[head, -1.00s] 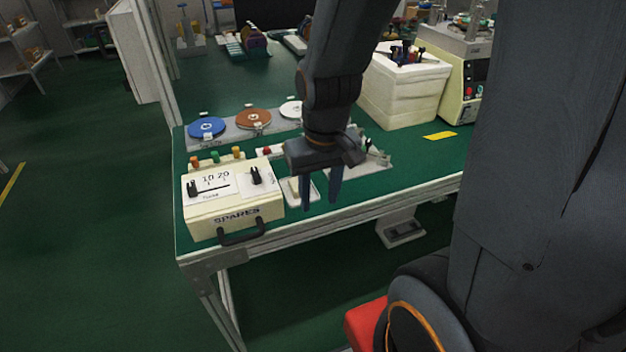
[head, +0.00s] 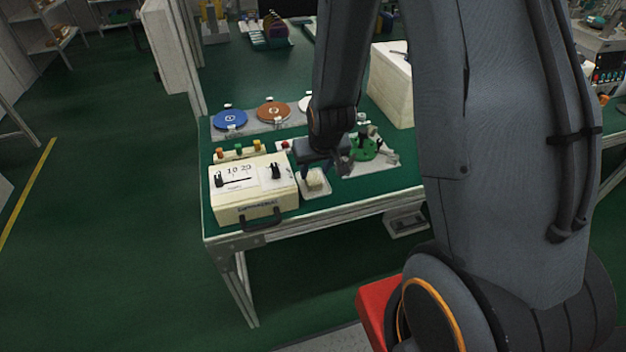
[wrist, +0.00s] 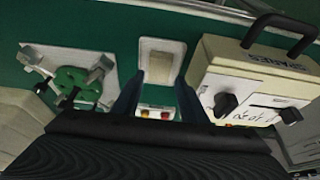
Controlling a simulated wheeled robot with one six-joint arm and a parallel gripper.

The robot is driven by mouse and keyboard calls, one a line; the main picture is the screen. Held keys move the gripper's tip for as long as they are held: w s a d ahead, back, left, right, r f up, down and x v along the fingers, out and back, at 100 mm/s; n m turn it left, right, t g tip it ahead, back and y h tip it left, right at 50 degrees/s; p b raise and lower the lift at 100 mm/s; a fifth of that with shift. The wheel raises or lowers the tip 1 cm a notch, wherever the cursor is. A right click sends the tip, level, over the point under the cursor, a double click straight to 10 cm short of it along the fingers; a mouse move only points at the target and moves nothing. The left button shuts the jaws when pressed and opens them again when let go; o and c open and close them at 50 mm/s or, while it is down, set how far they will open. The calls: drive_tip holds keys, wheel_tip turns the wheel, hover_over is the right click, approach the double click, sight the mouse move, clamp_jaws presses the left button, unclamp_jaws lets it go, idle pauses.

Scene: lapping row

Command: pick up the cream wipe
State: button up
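The cream wipe (head: 315,179) lies in a small pale tray (head: 318,193) near the table's front edge, just right of the spares box. In the wrist view the wipe (wrist: 160,64) lies in its tray (wrist: 178,45), ahead of and roughly between my fingers. My gripper (wrist: 159,80) is open, its two dark blue fingers apart with nothing held between them. In the head view my gripper (head: 338,165) is just behind and right of the wipe, and its fingers are partly hidden. I cannot tell how high it is above the table.
The cream spares box (head: 250,195), with dials and a black handle, stands close left of the tray. A grey plate with a green part (head: 365,150) is close right. Coloured discs (head: 231,120) lie behind. A white foam box (head: 390,85) stands at the back right.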

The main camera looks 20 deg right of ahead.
sight(313, 178)
drive_tip(key=shift+p+x, duration=0.8)
drive_tip(key=shift+x, duration=1.65)
drive_tip(key=c, duration=0.7)
